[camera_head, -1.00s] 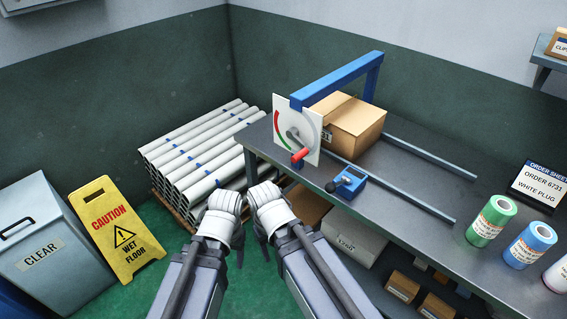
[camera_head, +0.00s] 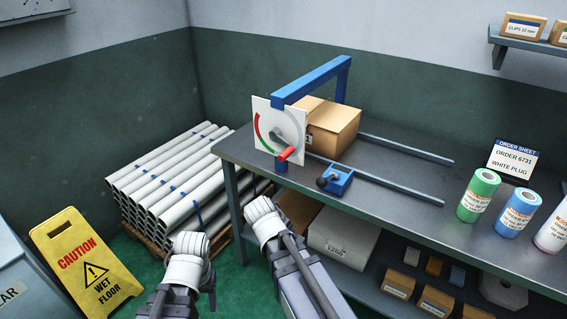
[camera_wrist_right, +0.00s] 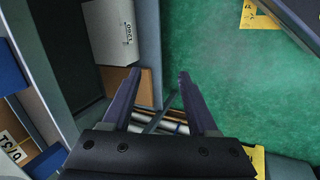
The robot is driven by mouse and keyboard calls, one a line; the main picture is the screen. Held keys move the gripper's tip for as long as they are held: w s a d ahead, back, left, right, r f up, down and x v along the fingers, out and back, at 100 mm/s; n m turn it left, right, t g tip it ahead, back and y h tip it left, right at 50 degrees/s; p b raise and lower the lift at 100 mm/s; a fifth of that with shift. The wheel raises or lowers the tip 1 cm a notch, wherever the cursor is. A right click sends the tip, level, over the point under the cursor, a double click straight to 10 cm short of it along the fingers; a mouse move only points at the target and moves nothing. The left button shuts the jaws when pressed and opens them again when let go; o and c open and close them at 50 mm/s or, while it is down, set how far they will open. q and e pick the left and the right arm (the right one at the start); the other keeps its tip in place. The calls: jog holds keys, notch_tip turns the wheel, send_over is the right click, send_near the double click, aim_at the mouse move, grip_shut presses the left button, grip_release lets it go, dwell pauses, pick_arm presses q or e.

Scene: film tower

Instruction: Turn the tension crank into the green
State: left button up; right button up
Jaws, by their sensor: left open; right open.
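The tension crank has a grey arm and a red handle (camera_head: 287,153), pointing down and right on a white dial plate (camera_head: 293,117) under a blue frame (camera_head: 320,80). The plate has a red arc on its left and a small green part at the lower left. My left gripper (camera_head: 211,284) is low over the floor, left of the bench, apart from the crank; its fingers show only small. My right wrist is in front of the bench edge, below the crank. In the right wrist view my right gripper (camera_wrist_right: 160,78) is open and empty.
A cardboard box (camera_head: 333,130) and a blue block with a dark knob (camera_head: 336,180) are on the bench (camera_head: 400,190), with two rails. Pipes (camera_head: 160,185) are stacked at the left. A yellow wet-floor sign (camera_head: 85,262) stands on the green floor. Labelled rolls are at the right.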

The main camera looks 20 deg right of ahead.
notch_tip(320, 180, up, 2)
jog(key=w+d+n+t+h, duration=0.1)
jog(key=w+d+n+h, duration=0.1)
jog(key=w+n, duration=0.1)
jog(key=n+t+h, duration=0.8)
jog(key=n, duration=0.7)
send_near(280, 158)
jog(key=x, duration=0.4)
jog(key=shift+w+d, duration=0.1)
jog(key=shift+d, duration=0.15)
